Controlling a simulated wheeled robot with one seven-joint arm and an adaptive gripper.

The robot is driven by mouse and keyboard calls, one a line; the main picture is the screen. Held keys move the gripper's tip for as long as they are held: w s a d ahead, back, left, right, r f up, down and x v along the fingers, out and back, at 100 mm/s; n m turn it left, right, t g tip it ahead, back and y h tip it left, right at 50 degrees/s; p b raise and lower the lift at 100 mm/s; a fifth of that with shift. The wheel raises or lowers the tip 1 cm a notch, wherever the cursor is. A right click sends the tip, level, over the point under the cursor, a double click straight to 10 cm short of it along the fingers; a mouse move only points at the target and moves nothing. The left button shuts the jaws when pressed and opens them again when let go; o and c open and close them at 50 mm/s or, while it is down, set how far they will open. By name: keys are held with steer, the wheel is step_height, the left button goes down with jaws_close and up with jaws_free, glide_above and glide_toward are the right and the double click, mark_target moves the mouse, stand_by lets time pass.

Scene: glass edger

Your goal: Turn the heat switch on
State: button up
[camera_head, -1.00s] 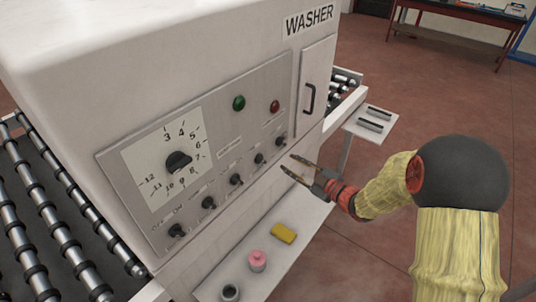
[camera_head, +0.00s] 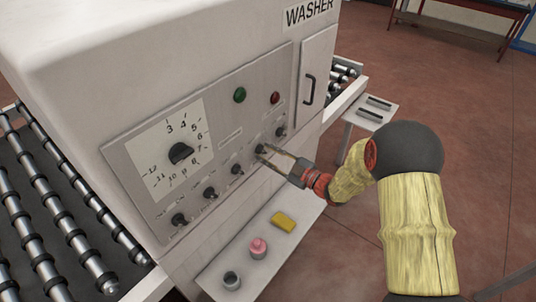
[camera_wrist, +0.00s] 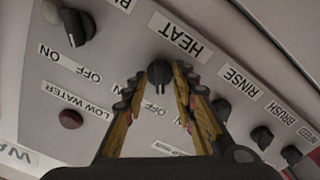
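The heat switch is a small black knob (camera_wrist: 159,73) beside the HEAT label (camera_wrist: 180,33) in the wrist view, which shows the panel upside down. OFF and ON marks are printed near it, partly covered by a finger. In the head view it is the second knob from the right (camera_head: 260,149) in the lower row of the washer's panel. My gripper (camera_wrist: 158,77) is open, its two fingertips on either side of this knob with small gaps visible. In the head view my gripper (camera_head: 266,153) reaches the panel from the right. Contact with the knob cannot be told.
The blower-side knob (camera_wrist: 76,27) and the rinse knob (camera_wrist: 221,109) flank the heat switch closely. A large dial (camera_head: 181,153), a green button (camera_head: 239,95) and a red one (camera_head: 275,98) sit above. A ledge below holds a yellow block (camera_head: 284,222) and a pink-topped object (camera_head: 258,247).

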steer(key=c, duration=0.3)
steer(key=c, duration=0.4)
jaws_close()
